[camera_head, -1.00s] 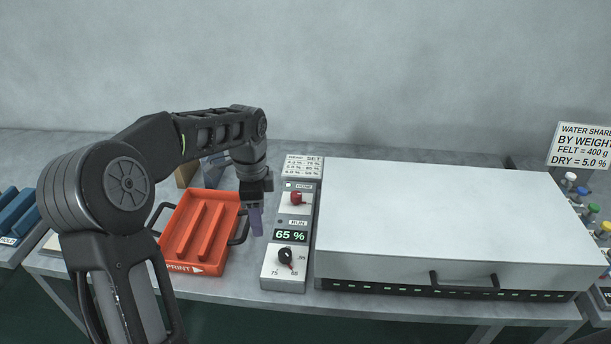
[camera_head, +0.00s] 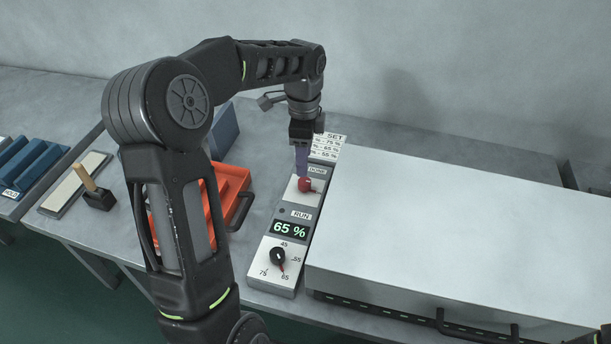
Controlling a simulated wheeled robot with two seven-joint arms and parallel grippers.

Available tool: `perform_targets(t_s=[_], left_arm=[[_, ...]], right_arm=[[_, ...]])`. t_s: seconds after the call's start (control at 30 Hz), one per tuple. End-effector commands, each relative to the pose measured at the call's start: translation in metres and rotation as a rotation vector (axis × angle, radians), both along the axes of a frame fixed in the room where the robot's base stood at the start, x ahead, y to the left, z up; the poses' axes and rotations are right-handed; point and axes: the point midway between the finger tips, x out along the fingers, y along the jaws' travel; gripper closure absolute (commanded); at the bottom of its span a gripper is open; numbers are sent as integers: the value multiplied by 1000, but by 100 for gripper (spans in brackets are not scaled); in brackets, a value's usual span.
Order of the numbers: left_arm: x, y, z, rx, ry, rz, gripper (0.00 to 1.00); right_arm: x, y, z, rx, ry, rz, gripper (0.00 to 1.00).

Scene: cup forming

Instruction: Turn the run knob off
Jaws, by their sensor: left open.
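The control box (camera_head: 262,262) stands on the bench left of the large white-lidded machine. Its red knob (camera_head: 306,186) sits on a white plate between the DONE label and the RUN label (camera_head: 301,214). The display (camera_head: 289,230) reads 65 %. A black dial (camera_head: 278,257) below it has a red pointer toward 65. My left gripper (camera_head: 302,174) points down with purple fingers at the red knob, open. The fingers cover part of the knob's far left side; I cannot tell whether they touch it.
The white machine lid (camera_head: 450,230) fills the right side. An orange tray (camera_head: 232,181) lies left of the box, partly behind my arm. A wooden-handled tool (camera_head: 97,197), a pale slab (camera_head: 72,187) and blue forms (camera_head: 30,165) are at the left.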

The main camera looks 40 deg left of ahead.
Motion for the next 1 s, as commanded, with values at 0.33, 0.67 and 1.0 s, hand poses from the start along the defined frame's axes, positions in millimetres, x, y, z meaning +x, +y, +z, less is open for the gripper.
perform_targets(t_s=[0.33, 0.67, 1.0], left_arm=[[-2, -1, -37, -1, 5, 0, 48], [-2, -1, -76, 0, 1, 1, 48], [-2, -1, -78, 0, 0, 0, 53]], right_arm=[[0, 0, 6, -2, 2, -1, 64], [-1, -1, 10, -3, 3, -1, 64], [-1, -1, 9, -3, 3, -1, 64]])
